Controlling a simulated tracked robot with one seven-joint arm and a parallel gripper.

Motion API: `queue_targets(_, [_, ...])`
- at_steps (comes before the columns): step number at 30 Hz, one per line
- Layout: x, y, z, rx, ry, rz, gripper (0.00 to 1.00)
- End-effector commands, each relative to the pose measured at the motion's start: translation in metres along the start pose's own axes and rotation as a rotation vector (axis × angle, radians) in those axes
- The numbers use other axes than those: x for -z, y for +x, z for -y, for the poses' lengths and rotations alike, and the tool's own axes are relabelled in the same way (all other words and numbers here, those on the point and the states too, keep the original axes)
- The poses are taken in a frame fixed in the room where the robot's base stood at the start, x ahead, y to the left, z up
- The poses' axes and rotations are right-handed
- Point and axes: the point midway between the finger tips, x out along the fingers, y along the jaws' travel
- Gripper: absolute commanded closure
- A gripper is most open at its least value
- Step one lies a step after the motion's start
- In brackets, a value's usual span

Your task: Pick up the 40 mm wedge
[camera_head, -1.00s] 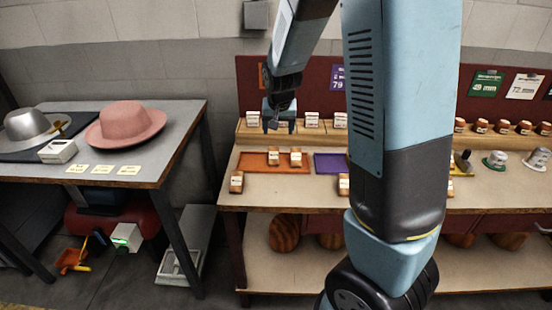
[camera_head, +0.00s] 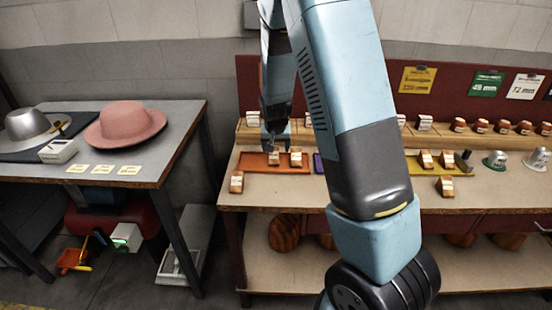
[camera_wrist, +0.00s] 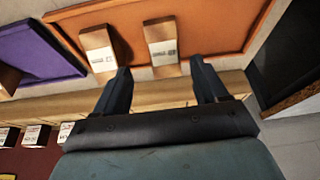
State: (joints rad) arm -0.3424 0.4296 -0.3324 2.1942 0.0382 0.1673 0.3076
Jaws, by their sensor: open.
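Two wooden wedges with white labels sit on the orange tray (camera_head: 252,165): a left one (camera_head: 273,159) and a right one (camera_head: 295,160). The left one shows in the wrist view as the right wedge (camera_wrist: 163,48), the other as the left wedge (camera_wrist: 100,52). Their label text is too small to read, so I cannot tell which is 40 mm. My gripper (camera_head: 274,145) is open, just behind and above the left wedge. In the wrist view my gripper (camera_wrist: 160,68) has that wedge roughly ahead of the gap between its fingers, with nothing held.
A purple tray (camera_wrist: 38,45) lies beside the orange one. Small labelled blocks stand on the raised back ledge (camera_head: 244,132) behind my gripper. Another wedge (camera_head: 237,182) sits at the bench's front left. A side table (camera_head: 180,140) with hats stands left.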

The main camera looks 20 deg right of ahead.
Motion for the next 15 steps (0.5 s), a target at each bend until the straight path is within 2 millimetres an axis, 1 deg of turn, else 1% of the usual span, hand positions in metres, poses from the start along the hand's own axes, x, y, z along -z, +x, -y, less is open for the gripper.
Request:
queue_targets(5, [0.0,0.008,0.001,0.0,0.0,0.001,0.28])
queue_targets(15, [-0.001,0.046,0.005,-0.001,0.001,0.001,0.28])
